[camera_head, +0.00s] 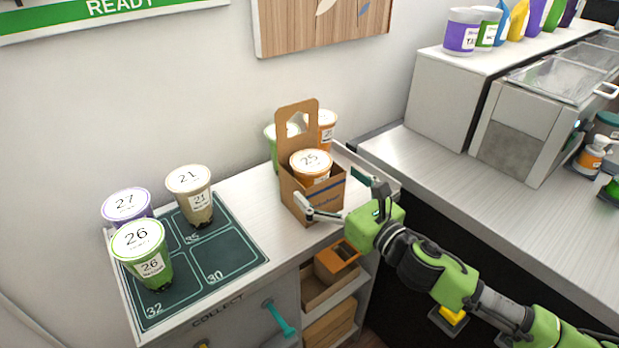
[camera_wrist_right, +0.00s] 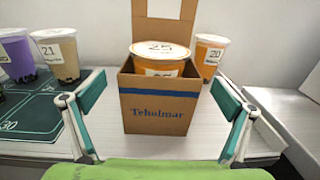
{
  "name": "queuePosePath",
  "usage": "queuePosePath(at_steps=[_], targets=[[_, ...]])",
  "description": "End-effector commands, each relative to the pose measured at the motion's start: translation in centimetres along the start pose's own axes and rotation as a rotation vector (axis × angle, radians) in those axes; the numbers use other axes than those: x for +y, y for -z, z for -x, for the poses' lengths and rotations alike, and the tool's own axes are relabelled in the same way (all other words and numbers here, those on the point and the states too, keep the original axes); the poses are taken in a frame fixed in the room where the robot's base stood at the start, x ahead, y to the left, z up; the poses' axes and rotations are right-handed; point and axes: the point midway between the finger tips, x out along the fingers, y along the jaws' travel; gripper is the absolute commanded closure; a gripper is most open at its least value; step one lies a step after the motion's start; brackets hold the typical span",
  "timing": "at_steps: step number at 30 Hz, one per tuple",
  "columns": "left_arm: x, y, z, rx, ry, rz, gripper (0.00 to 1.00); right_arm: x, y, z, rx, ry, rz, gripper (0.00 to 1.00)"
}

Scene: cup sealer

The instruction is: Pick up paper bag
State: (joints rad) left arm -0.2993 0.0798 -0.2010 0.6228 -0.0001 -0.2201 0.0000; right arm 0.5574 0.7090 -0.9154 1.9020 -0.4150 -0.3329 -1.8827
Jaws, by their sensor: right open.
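A brown cardboard carrier, the paper bag (camera_head: 300,202), stands upright on the white counter, with a tall handle panel at its back. It holds an orange cup labelled 25 (camera_head: 311,163). In the right wrist view the bag (camera_wrist_right: 156,103) is centred, with blue print on its front. My right gripper (camera_head: 337,197) is open in front of the bag. In the right wrist view its two fingers (camera_wrist_right: 157,112) are spread to the left and right of the bag, with visible gaps. My left gripper is not in view.
A dark green mat (camera_head: 236,236) at left carries cups 26 (camera_head: 152,265), 21 (camera_head: 196,205) and 27 (camera_head: 124,204). An orange cup (camera_head: 326,119) and a green cup (camera_head: 271,131) stand behind the bag. A raised edge (camera_head: 366,169) borders the counter at right. Open shelves lie below.

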Motion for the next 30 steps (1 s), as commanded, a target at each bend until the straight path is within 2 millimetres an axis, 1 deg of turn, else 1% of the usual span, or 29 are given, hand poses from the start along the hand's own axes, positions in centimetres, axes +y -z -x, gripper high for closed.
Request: queuePosePath(at_steps=[1, 3, 10, 15, 18, 22, 28, 29, 30], targets=[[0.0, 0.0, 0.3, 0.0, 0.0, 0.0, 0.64, 0.0, -0.2, -0.9, -0.002, 0.001, -0.001, 0.03], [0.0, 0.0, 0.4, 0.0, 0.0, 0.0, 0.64, 0.0, -0.1, -1.8, -0.001, 0.001, -0.002, 0.03], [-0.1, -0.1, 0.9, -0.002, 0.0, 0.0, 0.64, 0.0, -0.2, -3.4, 0.0, 0.001, -0.003, 0.03], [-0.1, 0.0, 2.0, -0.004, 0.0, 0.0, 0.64, 0.0, -0.7, -5.9, -0.001, 0.001, -0.005, 0.03], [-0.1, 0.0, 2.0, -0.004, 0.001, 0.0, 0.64, -0.1, -0.5, -7.1, 0.0, 0.003, -0.004, 0.03], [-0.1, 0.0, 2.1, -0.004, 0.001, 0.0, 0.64, -0.1, -0.3, -7.8, 0.001, 0.002, -0.005, 0.03], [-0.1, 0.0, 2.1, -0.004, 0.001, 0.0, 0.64, -0.1, -0.3, -7.8, 0.001, 0.002, -0.004, 0.03], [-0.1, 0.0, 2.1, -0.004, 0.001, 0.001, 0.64, -0.1, -0.3, -7.8, 0.001, 0.002, -0.004, 0.05], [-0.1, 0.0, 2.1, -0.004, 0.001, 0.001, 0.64, -0.1, -0.3, -7.8, 0.001, 0.002, -0.004, 0.16]])
